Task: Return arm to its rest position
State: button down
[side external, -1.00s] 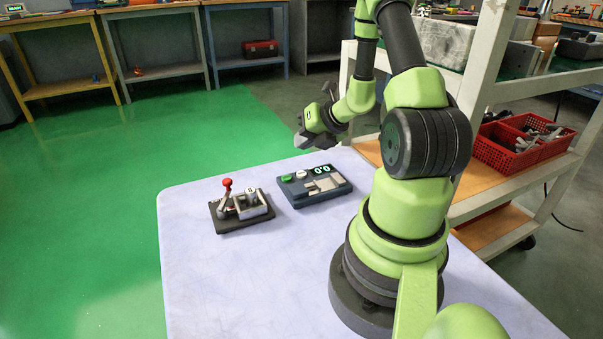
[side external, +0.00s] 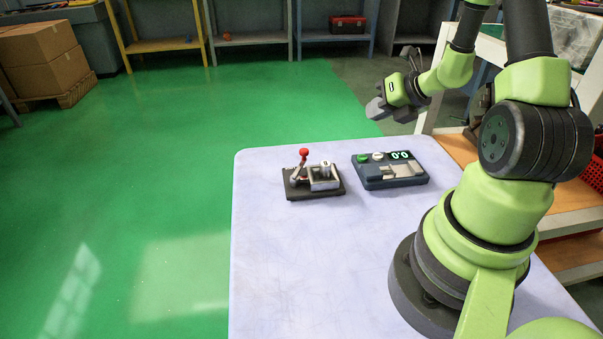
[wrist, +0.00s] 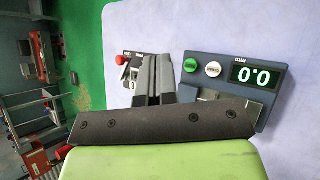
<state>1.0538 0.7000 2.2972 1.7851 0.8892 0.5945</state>
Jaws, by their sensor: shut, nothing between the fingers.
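My gripper (side external: 378,110) is shut and empty. It hangs in the air above and just beyond the far edge of the table in the side view. In the wrist view its dark fingers (wrist: 154,76) lie together, with nothing between them. My arm is bent, with the forearm running down to the gripper from the upper right.
The pale table (side external: 290,260) holds a dark device with a green button, a white button and a display (side external: 390,170). Left of it is a black-based fixture with a red-knobbed lever (side external: 314,182). The table's front left is clear. A shelved cart (side external: 560,185) stands behind my arm.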

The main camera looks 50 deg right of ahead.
jog(key=w+a+r+n+g+y, duration=0.1)
jog(key=a+r+n+y, duration=0.2)
jog(key=a+r+n, duration=0.45)
jog(key=w+a+r+n+y, duration=0.15)
jog(key=a+r+n, duration=0.35)
jog(key=a+n, duration=0.5)
jog(key=s+a+r+n, duration=0.2)
jog(key=s+n, duration=0.2)
jog(key=n, duration=0.3)
jog(key=s+a+r+n+g+h, duration=0.1)
jog(key=s+n, duration=0.3)
jog(key=n, duration=0.4)
jog(key=s+a+r+n+h, duration=0.1)
jog(key=s+a+r+n, duration=0.2)
jog(key=n, duration=0.4)
jog(key=shift+s+a+r, duration=0.15)
jog(key=shift+s+a, duration=0.1)
jog(key=shift+s, duration=0.4)
